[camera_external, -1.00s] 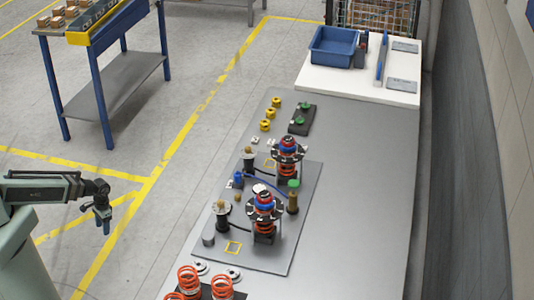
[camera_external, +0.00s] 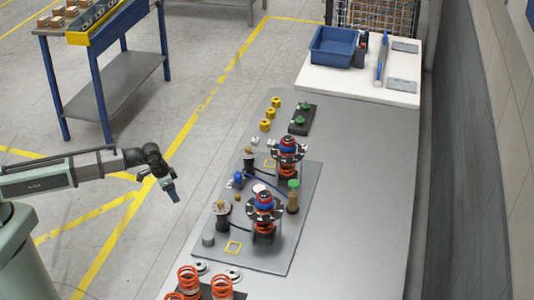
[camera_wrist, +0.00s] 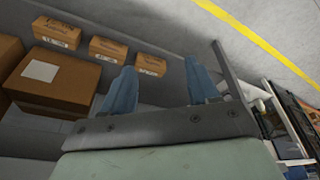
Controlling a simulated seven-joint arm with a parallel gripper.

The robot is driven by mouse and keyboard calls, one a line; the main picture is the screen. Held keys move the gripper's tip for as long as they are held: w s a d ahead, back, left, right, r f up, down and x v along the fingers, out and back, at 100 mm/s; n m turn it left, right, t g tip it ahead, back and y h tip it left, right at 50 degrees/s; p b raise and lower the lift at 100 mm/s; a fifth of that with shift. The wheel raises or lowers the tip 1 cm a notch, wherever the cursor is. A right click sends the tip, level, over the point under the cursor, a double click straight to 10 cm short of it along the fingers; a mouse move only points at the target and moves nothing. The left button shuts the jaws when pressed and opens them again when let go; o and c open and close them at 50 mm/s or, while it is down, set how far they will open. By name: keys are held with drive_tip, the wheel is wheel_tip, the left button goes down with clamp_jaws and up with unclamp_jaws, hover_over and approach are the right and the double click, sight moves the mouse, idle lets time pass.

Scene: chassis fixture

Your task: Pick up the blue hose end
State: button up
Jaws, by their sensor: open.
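A dark blue hose (camera_external: 266,183) arcs across the grey fixture plate (camera_external: 275,262) on the long table, between the two spring assemblies. A small blue piece (camera_external: 238,180) stands at its left side; I cannot tell for sure whether this is the hose end. My gripper (camera_external: 172,192) is apart from it, left of the table edge and over the floor in the external view. In the wrist view my gripper (camera_wrist: 160,86) shows two blue fingers spread apart with nothing between them. The hose does not show in the wrist view.
Two orange spring assemblies (camera_external: 287,165) (camera_external: 264,222) stand upright beside the hose. Yellow caps (camera_external: 268,113) and loose orange springs (camera_external: 188,282) sit on the table. Its right side is clear. Cardboard boxes (camera_wrist: 55,80) fill the wrist view's left.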

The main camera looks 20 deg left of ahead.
drive_tip(key=s+d+r+m+h, duration=0.1)
drive_tip(key=d+r+m+h, duration=0.1)
drive_tip(key=d+r, duration=1.1)
drive_tip(key=s+d+r+m+h, duration=0.1)
drive_tip(key=d+r, duration=0.7)
drive_tip(key=r, duration=0.8)
drive_tip(key=m, duration=0.2)
hover_over(237, 174)
drive_tip(key=a, duration=0.2)
drive_tip(key=f, duration=0.7)
drive_tip(key=shift+s+d+f, duration=0.1)
drive_tip(key=shift+s+f, duration=0.15)
drive_tip(key=shift+a+f+x, duration=0.1)
drive_tip(key=shift+a+x, duration=0.1)
drive_tip(key=shift+x, duration=1.2)
drive_tip(key=shift+a+f+x, duration=0.1)
drive_tip(key=shift+a+x, duration=0.05)
drive_tip(key=shift+x, duration=1.25)
clamp_jaws()
